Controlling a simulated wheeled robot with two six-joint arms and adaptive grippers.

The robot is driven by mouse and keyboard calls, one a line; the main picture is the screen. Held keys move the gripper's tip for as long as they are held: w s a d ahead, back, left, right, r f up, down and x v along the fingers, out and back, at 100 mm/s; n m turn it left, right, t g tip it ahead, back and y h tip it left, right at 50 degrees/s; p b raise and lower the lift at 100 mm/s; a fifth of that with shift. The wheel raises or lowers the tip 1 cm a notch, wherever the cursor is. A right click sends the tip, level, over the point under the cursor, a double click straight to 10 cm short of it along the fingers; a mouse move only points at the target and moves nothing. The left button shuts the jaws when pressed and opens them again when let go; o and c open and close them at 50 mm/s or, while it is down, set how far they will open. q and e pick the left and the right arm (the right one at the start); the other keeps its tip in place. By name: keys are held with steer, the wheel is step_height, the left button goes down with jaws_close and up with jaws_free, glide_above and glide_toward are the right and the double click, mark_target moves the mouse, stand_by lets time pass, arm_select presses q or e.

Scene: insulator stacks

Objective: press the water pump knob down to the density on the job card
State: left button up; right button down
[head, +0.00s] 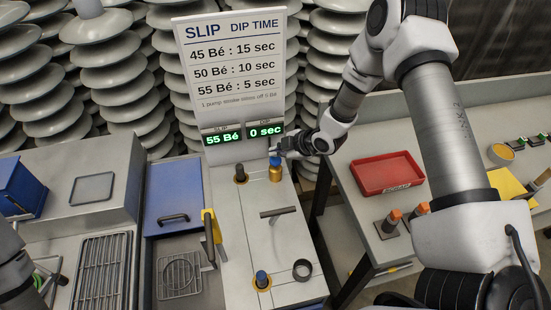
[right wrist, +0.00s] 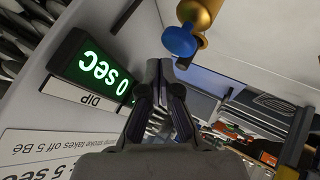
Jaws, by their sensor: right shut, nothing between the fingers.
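The water pump is a brass cylinder (head: 275,174) with a blue knob (head: 275,161) at the back of the grey bench top. The blue knob (right wrist: 180,41) and brass body (right wrist: 203,12) also show in the right wrist view, just beyond my fingertips. My right gripper (head: 280,150) is shut and empty, close beside the knob; contact is not clear. It also shows in the right wrist view (right wrist: 160,68). The slip display (head: 222,136) reads 55 Bé. My left arm is at the lower left edge; its gripper (head: 48,278) is only partly seen. No job card is readable.
A sign (head: 232,60) lists dip times and says one pump stroke takes off 5 Bé. The dip display (head: 265,130) reads 0 sec. A T-handle (head: 277,212), a black ring (head: 302,270) and a black knob (head: 240,172) are nearby. A red tray (head: 388,174) sits right.

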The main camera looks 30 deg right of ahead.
mark_target(277, 160)
steer(key=shift+f, duration=0.1)
stand_by(0.5)
steer(key=shift+f+b, duration=0.3)
steer(key=shift+f+b, duration=0.65)
steer(key=shift+f, duration=0.25)
stand_by(0.8)
steer(key=shift+r, duration=0.15)
steer(key=shift+r+p, duration=1)
steer(key=shift+r, duration=0.1)
steer(key=shift+r, duration=0.1)
steer(key=shift+r+p, duration=0.3)
steer(key=shift+p, duration=0.05)
step_height(277, 160, up, 4)
steer(key=p, duration=0.3)
steer(key=shift+r, duration=0.2)
